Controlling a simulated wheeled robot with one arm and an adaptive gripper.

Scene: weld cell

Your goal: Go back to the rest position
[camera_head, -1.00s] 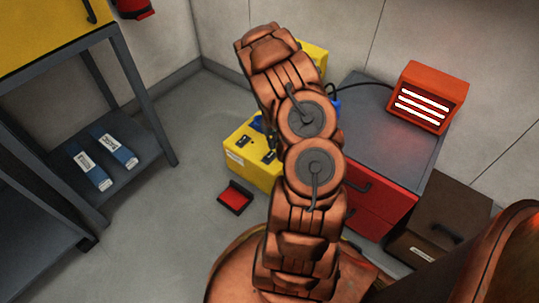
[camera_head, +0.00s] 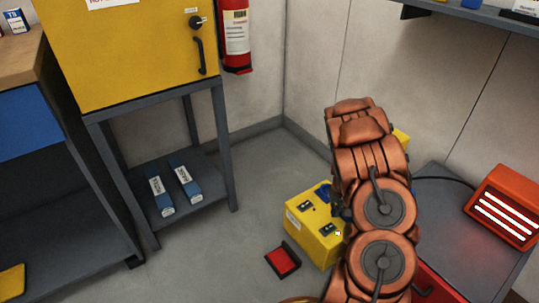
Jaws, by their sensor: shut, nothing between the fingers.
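My copper-coloured arm (camera_head: 368,150) stands bent at the right of the middle, with two round grey-capped joints facing me. My gripper does not show; it seems hidden behind the arm or out of frame, so its fingers cannot be seen. No object is seen carried by the arm.
Behind the arm stands a yellow machine (camera_head: 305,225), with a red-topped pedal (camera_head: 283,260) on the floor. At right, an orange heater (camera_head: 508,205) glows on a grey-topped cabinet (camera_head: 450,220). At left are a yellow cabinet (camera_head: 120,50), fire extinguisher (camera_head: 235,35) and workbench (camera_head: 65,180). Floor between is clear.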

